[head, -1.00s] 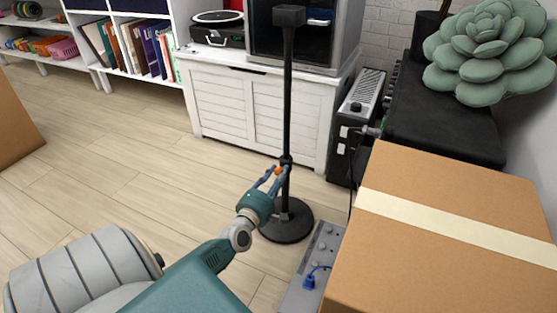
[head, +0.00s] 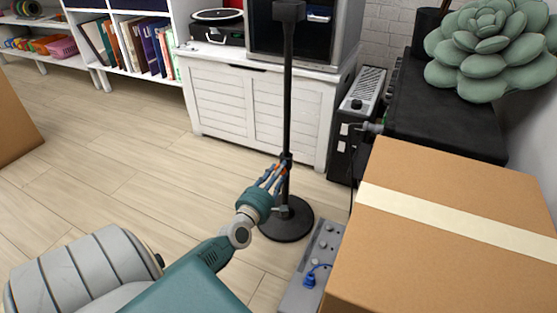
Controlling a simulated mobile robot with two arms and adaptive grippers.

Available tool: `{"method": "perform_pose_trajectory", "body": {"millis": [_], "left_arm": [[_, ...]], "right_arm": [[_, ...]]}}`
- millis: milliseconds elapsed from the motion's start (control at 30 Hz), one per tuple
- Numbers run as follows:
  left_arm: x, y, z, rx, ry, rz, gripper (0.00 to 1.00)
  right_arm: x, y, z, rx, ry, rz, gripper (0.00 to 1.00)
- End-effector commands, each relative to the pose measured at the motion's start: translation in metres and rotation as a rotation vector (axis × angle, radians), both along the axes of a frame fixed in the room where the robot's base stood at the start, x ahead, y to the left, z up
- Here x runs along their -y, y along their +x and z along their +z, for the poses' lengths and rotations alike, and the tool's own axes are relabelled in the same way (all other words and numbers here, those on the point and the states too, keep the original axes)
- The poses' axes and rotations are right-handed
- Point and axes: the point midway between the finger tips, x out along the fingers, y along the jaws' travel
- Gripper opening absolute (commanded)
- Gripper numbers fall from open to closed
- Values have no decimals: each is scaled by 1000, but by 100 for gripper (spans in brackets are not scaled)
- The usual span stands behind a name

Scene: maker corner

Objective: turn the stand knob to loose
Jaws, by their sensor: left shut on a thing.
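A black stand (head: 288,95) rises upright from a round black base (head: 297,226) on the wooden floor. A dark collar (head: 287,158) sits low on its pole, with an orange-tinted knob (head: 279,169) at its left side. My left gripper (head: 276,171) is at the collar, its fingers shut around the knob, which they mostly hide. Which way the knob is turned cannot be made out. My right gripper is not in view.
A large taped cardboard box (head: 440,180) fills the right front. A grey power strip (head: 318,262) with a blue plug lies between it and the stand base. A white cabinet (head: 255,115) stands behind the pole.

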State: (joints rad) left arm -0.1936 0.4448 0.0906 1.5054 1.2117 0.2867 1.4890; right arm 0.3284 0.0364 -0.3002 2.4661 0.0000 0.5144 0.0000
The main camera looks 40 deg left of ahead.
Motion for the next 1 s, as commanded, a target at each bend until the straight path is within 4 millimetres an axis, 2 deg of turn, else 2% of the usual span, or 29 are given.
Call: {"method": "perform_pose_trajectory", "body": {"millis": [67,100,167,433,567,667,1000], "left_arm": [[-6,-2,-1,-1,2,12,3],[-6,-2,-1,-1,2,12,37],[-6,-2,-1,0,2,11,48],[-2,-1,-1,-1,2,5,48],[0,-8,-2,-2,1,4,48],[5,-22,-2,-4,0,3,48],[25,-90,-2,-4,2,6,48]], "right_arm": [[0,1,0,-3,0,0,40],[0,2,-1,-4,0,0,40],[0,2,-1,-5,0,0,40],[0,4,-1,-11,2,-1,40],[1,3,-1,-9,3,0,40],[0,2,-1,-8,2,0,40],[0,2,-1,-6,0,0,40]]}}
